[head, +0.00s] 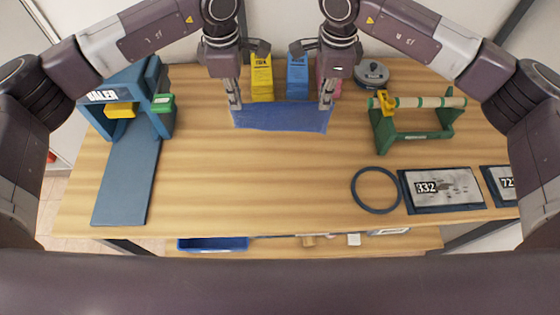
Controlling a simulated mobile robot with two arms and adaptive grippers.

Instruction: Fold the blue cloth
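The blue cloth (280,118) is a wide, short strip at the far middle of the wooden table. My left gripper (235,104) points down at its far left corner, and its fingers look closed on the cloth there. My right gripper (325,104) is at the far right corner in the same way. The cloth's far edge runs between the two grippers. The exact contact at the fingertips is small and partly hidden, and I cannot tell how high the edge is above the table.
A blue baler (128,170) stands at the left. Yellow (262,78) and blue (297,76) boxes stand behind the cloth, near a round grey tin (371,74). A green roll stand (420,122), dark ring (376,190) and number plate (442,190) are at right. The table's middle is clear.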

